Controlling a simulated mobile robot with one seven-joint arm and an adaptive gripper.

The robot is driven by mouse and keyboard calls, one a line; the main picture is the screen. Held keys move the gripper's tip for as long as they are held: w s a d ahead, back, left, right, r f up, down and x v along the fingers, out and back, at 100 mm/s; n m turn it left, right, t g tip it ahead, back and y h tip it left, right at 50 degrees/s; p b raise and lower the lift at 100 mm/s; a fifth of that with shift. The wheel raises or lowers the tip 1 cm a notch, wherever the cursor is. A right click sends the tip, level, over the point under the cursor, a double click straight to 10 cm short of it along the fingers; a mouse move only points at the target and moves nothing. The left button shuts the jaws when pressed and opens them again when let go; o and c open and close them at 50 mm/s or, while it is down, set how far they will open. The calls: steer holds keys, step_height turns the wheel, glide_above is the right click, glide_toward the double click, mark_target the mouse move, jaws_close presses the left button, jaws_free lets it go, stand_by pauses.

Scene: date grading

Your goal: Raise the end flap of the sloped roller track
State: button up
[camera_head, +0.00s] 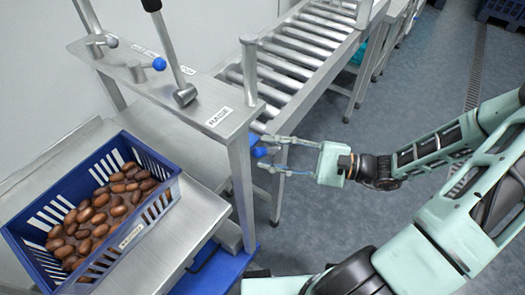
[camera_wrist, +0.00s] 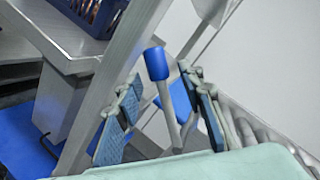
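The sloped roller track (camera_head: 305,48) runs away from me at the top of the head view; its near end passes behind a steel post, and I cannot make out the end flap. A lever with a blue grip (camera_wrist: 157,64) stands beside the post. In the head view its blue tip (camera_head: 259,152) shows just right of the post, below a label reading RAISE (camera_head: 218,117). My gripper (camera_head: 268,153) is open around the lever. In the wrist view its blue-padded fingers (camera_wrist: 160,88) lie on either side of the lever's stem, with gaps visible on both sides.
A blue crate (camera_head: 30,262) of brown dates stands on the steel bench (camera_head: 205,208) at left. Other levers, one with a blue knob (camera_head: 158,64), rise from the steel top plate (camera_head: 190,112). The steel post (camera_head: 241,190) is close to my fingers.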

steer(key=shift+x, duration=1.15)
jaws_close()
